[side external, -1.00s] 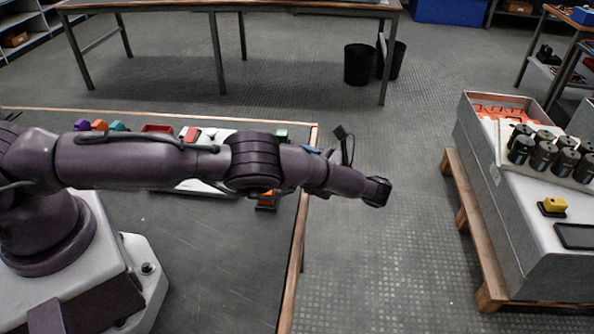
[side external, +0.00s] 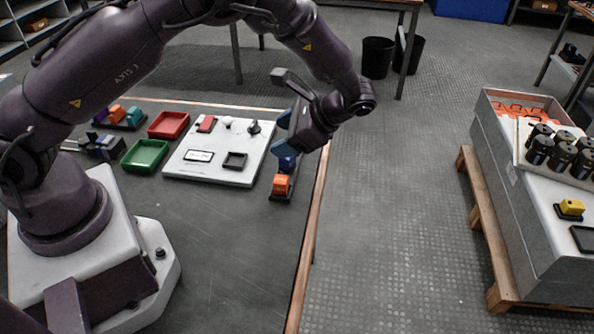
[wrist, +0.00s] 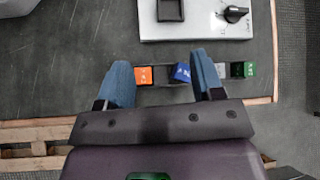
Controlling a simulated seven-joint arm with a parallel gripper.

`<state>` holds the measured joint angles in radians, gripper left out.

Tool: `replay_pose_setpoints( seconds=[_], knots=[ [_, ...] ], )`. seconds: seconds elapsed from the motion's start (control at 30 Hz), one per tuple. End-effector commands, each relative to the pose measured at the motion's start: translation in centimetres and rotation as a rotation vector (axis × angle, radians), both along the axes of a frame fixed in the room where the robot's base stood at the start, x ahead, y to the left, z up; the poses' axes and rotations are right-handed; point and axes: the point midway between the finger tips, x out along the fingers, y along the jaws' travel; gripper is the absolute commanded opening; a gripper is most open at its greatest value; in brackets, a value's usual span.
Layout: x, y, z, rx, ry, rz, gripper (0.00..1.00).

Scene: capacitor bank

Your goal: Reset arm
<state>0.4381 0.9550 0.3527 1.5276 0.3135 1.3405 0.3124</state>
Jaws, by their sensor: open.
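My gripper (side external: 289,154) points down above the right side of the dark table (side external: 215,220). In the wrist view its two blue fingers (wrist: 160,68) are spread apart and hold nothing. A green block (wrist: 249,69) sits farther right in that row, outside the fingers. The orange block (side external: 282,184) also shows in the side view, just below the gripper; the green block is hidden there.
A white panel (side external: 187,169) with a knob (side external: 254,127) lies left of my gripper. Red (side external: 168,125) and green (side external: 145,155) trays and more coloured blocks stand farther left. A grey cabinet with black capacitors (side external: 540,145) stands right, across open floor.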

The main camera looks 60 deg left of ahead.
Motion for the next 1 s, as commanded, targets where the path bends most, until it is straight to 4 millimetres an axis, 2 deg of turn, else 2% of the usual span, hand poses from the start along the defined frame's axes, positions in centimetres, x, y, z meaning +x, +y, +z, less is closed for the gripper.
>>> replay_pose_setpoints(
  seconds=[0.03,0.1,0.27,0.5,0.8,1.0],
  knots=[
    [-0.7,-0.2,1.6,-0.059,-0.065,0.048,0.61],
    [-1.7,-0.6,3.4,-0.129,-0.146,0.107,0.61],
    [-4.2,-1.5,7.5,-0.278,-0.323,0.231,0.61],
    [-8.8,-2.4,13.1,-0.465,-0.58,0.377,0.61],
    [-15.2,-2.8,18.2,-0.631,-0.887,0.467,0.61],
    [-18.2,-2.3,20.4,-0.672,-1.053,0.456,0.61]
  ],
)
